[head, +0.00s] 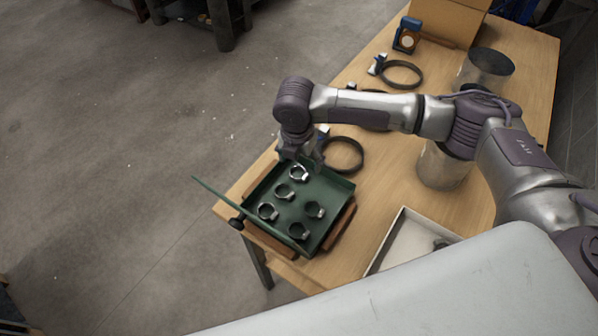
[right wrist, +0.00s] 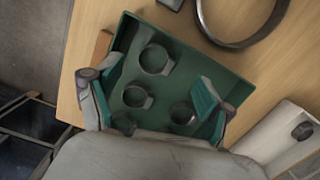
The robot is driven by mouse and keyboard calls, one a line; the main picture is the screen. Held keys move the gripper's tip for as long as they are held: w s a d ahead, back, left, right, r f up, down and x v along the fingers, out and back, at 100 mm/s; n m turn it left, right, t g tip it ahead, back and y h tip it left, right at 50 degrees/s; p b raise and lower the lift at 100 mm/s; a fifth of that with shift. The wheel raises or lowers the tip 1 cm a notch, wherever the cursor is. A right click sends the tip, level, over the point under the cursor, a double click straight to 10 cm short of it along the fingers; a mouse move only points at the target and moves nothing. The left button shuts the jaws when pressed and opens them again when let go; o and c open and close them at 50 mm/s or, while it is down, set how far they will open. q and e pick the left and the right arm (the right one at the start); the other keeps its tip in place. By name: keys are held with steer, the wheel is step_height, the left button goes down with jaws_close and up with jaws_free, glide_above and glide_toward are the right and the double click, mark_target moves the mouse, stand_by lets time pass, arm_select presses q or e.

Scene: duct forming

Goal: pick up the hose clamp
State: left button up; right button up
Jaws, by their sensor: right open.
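Several small metal hose clamps lie in a green tray (head: 333,187) on the wooden table in the head view. One clamp (head: 299,173) is at the tray's far end, close under my right gripper (head: 304,163). Others are nearer, such as a clamp (head: 267,211) at the left and a clamp (head: 315,209) at the right. In the right wrist view, my right gripper (right wrist: 152,92) is open with green pads, and a clamp (right wrist: 137,97) shows between its fingers with no contact visible. Another clamp (right wrist: 156,60) lies beyond. My left gripper is not in view.
A large dark ring (head: 343,155) lies just behind the tray, and another ring (head: 401,74) farther back. A metal cylinder (head: 443,168) stands right of the tray. A pale open bin (head: 398,232) is at the near right. A cardboard box (head: 447,20) stands at the back.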

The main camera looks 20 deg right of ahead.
mark_target(299, 173)
steer(key=shift+w+a+f+p, duration=0.1)
steer(key=shift+f+p, duration=0.2)
steer(key=shift+f, duration=0.9)
steer(key=shift+w+f+p, duration=0.1)
steer(key=shift+f+p, duration=0.15)
steer(key=shift+f, duration=0.9)
steer(key=shift+s, duration=0.1)
steer(key=c, duration=1)
